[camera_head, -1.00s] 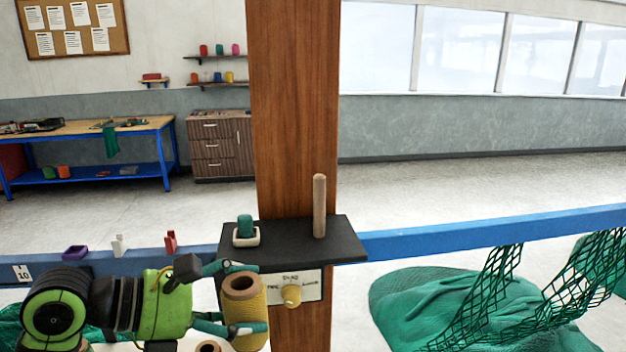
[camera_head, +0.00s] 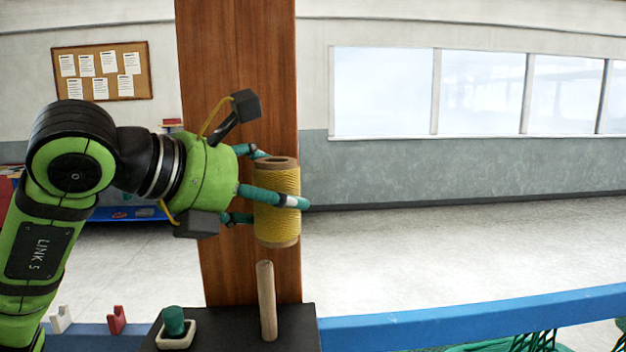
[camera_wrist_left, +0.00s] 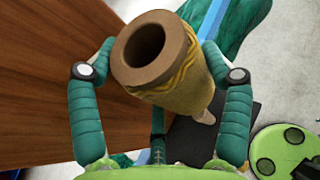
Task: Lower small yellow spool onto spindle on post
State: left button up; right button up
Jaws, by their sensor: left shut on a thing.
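The small yellow spool (camera_head: 277,208) is upright in my left gripper (camera_head: 280,198), whose teal fingers are shut around it. In the head view the spool is in front of the wooden post (camera_head: 240,150), above the wooden spindle (camera_head: 266,300). The spindle stands on the black shelf (camera_head: 294,325) and its top is just below the spool's bottom, with a small gap in the picture. In the left wrist view the spool (camera_wrist_left: 165,65) shows its open hollow top, and part of the spindle (camera_wrist_left: 204,117) shows below it. My right gripper is not in view.
A green object in a white holder (camera_head: 175,328) sits on the shelf left of the spindle. A blue rail (camera_head: 480,318) runs to the right. Red (camera_head: 116,320) and white (camera_head: 61,319) hooks are on the rail at left. The space right of the spool is clear.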

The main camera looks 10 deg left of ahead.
pick_arm(q)
jog(key=shift+s+a+f+b, duration=0.25)
jog(key=shift+s+f+b, duration=0.05)
jog(key=shift+f+b, duration=0.3)
jog(key=shift+s+a+f+b, duration=0.3)
jog(key=shift+f+b, duration=0.15)
jog(key=shift+b, duration=0.15)
jog(key=shift+s+r, duration=0.1)
jog(key=shift+s, duration=0.1)
jog(key=shift+a, duration=0.1)
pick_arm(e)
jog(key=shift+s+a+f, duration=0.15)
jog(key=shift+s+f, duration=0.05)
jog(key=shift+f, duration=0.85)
pick_arm(q)
jog(key=shift+s+r, duration=0.1)
jog(key=shift+s, duration=0.05)
jog(key=shift+s+a, duration=0.1)
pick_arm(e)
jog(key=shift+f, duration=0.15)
